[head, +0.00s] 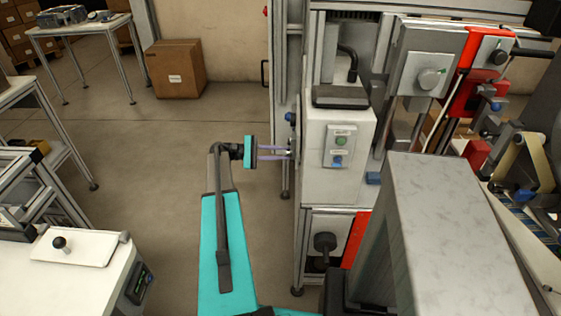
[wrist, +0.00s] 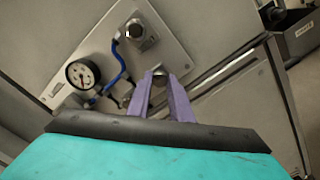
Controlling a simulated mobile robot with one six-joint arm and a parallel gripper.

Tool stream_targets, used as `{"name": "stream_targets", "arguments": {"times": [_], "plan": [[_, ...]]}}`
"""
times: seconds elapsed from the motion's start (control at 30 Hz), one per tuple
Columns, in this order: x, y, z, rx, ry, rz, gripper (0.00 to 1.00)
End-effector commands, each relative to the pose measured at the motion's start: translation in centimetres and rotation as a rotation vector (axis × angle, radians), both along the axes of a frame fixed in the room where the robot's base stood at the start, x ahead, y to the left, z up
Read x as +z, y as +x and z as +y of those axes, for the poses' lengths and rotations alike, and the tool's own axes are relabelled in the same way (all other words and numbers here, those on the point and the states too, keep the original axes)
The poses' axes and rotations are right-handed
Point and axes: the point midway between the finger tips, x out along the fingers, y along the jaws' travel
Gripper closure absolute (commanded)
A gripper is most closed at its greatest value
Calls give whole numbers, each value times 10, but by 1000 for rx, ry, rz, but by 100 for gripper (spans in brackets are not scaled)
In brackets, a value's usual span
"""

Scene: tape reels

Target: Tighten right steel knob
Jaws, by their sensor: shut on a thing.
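In the wrist view, the right steel knob (wrist: 158,76) sits between the tips of my gripper (wrist: 160,82), low on a grey panel. The two purple fingers are shut on it, and they hide part of it. Another steel knob (wrist: 135,30) is up and left on the same panel, clear of the fingers. In the head view, my gripper (head: 289,153) reaches right to the left side of the white machine cabinet (head: 318,180). The knob is too small to make out there.
A pressure gauge (wrist: 84,73) and a bent blue hose (wrist: 119,62) are left of the fingers in the wrist view. In the head view, a blue fitting (head: 291,117) sticks out above my gripper. Open floor (head: 150,170) lies left of my arm.

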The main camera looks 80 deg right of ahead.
Motion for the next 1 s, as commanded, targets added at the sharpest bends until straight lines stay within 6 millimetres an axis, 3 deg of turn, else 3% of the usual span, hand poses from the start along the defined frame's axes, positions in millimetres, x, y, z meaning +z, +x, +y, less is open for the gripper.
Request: {"name": "stream_targets", "arguments": {"times": [0.67, 0.7, 0.8, 1.0], "plan": [[-1, -5, 2, -11, -80, -10, 100], [-1, -5, 2, -11, -80, -10, 78], [0, -3, 2, -8, -80, -9, 62], [0, -1, 1, -4, -80, -10, 62]]}}
